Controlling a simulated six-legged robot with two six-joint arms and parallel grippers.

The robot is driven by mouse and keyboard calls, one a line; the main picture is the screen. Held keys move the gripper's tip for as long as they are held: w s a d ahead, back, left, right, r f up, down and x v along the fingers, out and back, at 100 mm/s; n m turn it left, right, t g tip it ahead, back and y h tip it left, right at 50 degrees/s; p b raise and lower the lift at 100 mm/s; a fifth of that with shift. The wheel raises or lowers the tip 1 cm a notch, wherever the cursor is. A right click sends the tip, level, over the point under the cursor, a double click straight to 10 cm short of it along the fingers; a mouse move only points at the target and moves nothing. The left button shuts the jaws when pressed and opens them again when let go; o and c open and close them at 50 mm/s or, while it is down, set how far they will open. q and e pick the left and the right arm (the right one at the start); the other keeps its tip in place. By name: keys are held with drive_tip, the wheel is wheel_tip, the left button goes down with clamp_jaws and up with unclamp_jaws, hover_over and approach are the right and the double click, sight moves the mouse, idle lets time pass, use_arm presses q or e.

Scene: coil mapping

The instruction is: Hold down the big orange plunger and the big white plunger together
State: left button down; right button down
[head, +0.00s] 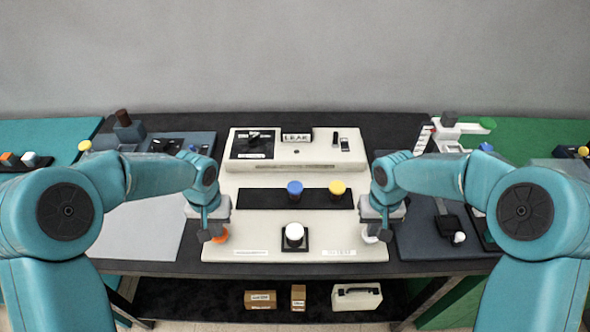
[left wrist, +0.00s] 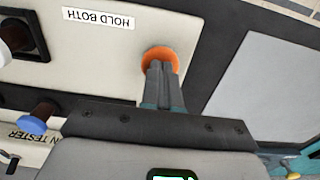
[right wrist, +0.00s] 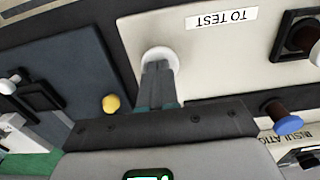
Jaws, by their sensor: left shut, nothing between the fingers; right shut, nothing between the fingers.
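The big orange plunger (head: 220,237) is at the front left of the pale tester panel. It shows as a round orange cap (left wrist: 174,57) in the left wrist view. My left gripper (head: 212,236) is shut and empty, its fingertips over the cap and seemingly against it. The big white plunger (head: 368,238) is at the front right of the panel, and its cap (right wrist: 160,53) shows in the right wrist view. My right gripper (head: 380,235) is shut and empty, its fingertips over that cap. The fingers partly hide both caps, so I cannot tell how far either is pressed.
A smaller white knob (head: 294,233) on a black square stands between the plungers. Blue (head: 295,188) and yellow (head: 337,188) knobs stand on a black strip behind. Labels lie on the panel's front edge, one reading HOLD BOTH (left wrist: 99,19). Dark boards flank the panel.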

use_arm(q)
drive_tip(key=shift+r, duration=0.75)
use_arm(e)
drive_tip(key=shift+r, duration=0.8)
